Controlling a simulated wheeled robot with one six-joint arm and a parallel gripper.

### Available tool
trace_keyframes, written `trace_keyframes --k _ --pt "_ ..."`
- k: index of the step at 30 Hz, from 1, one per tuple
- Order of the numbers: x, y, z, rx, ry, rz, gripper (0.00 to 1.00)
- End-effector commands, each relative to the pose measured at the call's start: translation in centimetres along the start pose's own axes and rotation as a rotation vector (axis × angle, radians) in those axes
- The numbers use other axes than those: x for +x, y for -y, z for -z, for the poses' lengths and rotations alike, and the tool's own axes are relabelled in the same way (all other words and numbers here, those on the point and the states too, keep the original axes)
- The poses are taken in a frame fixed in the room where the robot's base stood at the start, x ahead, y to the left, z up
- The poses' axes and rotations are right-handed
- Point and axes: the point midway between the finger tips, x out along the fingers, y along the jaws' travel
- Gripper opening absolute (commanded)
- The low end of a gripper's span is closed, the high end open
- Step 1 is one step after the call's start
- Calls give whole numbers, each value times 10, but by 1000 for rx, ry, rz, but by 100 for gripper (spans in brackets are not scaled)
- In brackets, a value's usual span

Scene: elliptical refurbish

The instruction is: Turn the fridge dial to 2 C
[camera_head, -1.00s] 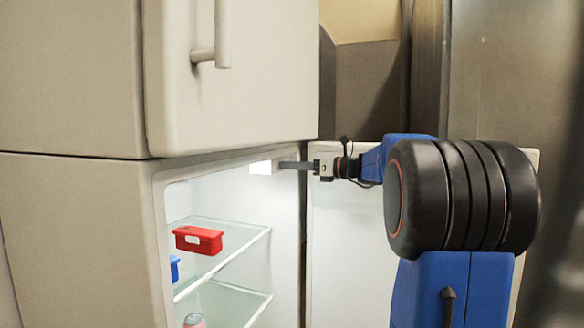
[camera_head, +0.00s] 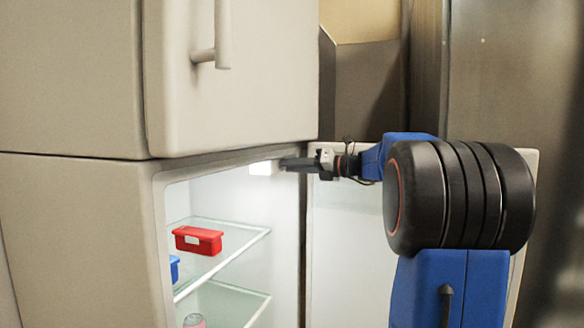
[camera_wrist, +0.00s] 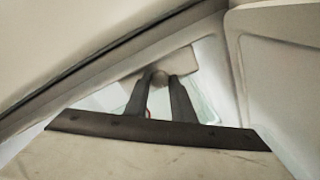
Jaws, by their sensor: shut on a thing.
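The fridge (camera_head: 75,235) stands with its lower compartment open. The dial (camera_wrist: 160,78) is a small round knob on a pale housing under the compartment's ceiling, seen in the wrist view between my fingertips. In the head view the lit housing (camera_head: 263,168) shows at the top of the opening, and the dial itself is hidden by my fingers. My gripper (camera_head: 284,165) reaches in from the right, and its dark fingers (camera_wrist: 161,84) are shut on the dial. No markings on the dial can be read.
The open fridge door (camera_head: 345,225) stands to the right, behind my arm. The upper door (camera_head: 270,80) with its handle (camera_head: 222,35) is shut. A red container (camera_head: 198,240) sits on the glass shelf (camera_head: 225,262); a blue one (camera_head: 174,268) and a can (camera_head: 194,321) are partly visible.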

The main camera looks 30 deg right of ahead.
Motion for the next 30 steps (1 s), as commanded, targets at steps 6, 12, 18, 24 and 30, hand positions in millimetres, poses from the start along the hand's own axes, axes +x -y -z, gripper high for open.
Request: trace_keyframes --k 6,12,18,24,30 --pt "0 1 0 1 1 1 0" --pt "0 1 0 1 1 1 41" --pt "0 0 0 0 0 0 41" --pt "-6 0 0 0 1 1 41" --pt "-34 1 -1 0 3 3 41"
